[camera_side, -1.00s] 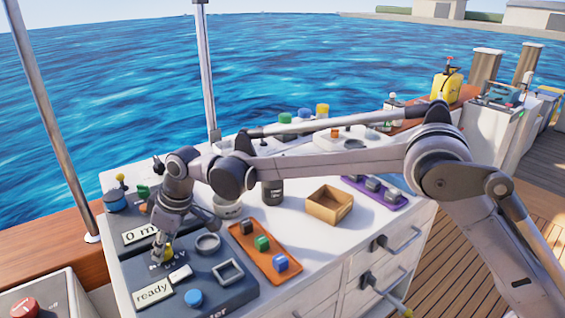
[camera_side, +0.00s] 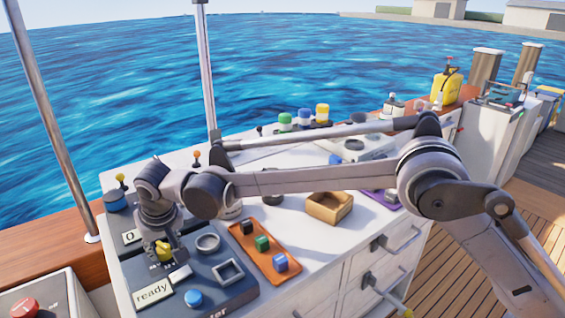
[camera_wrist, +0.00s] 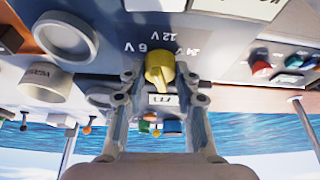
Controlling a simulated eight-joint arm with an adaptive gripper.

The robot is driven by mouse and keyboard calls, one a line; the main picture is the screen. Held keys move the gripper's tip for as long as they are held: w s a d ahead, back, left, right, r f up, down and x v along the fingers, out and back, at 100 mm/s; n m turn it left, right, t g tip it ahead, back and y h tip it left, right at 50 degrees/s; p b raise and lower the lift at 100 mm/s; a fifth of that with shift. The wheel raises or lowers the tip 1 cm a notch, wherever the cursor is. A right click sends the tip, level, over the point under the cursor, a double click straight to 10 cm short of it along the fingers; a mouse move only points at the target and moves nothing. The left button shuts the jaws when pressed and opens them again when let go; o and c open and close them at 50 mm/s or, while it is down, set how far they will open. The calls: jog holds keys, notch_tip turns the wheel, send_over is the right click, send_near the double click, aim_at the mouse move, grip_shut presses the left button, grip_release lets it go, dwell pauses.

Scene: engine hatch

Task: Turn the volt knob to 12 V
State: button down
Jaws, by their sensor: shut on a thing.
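The yellow volt knob (camera_side: 163,251) sits on the dark meter box (camera_side: 225,292) at the front left of the bench. In the wrist view the knob (camera_wrist: 158,66) lies between my fingers, with the labels 6 V, 12 V (camera_wrist: 160,36) and 24 V around its upper side. My gripper (camera_side: 165,245) points down over the box and is shut on the knob; it also fills the lower wrist view (camera_wrist: 158,82). I cannot tell surely which mark the knob points to.
The box also has a "ready" display (camera_side: 153,292), a blue button (camera_side: 193,298), a round ring (camera_side: 207,243) and a square frame (camera_side: 228,271). An orange tray (camera_side: 264,252) with coloured blocks lies to the right. A wooden box (camera_side: 329,208) stands behind it.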

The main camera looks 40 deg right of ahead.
jog(key=shift+m+h, duration=0.7)
jog(key=shift+m, duration=1)
jog(key=c, duration=1)
grip_release()
jog(key=shift+o, duration=0.2)
jog(key=shift+a, duration=0.1)
jog(key=v, duration=1.2)
jog(key=shift+w, duration=0.15)
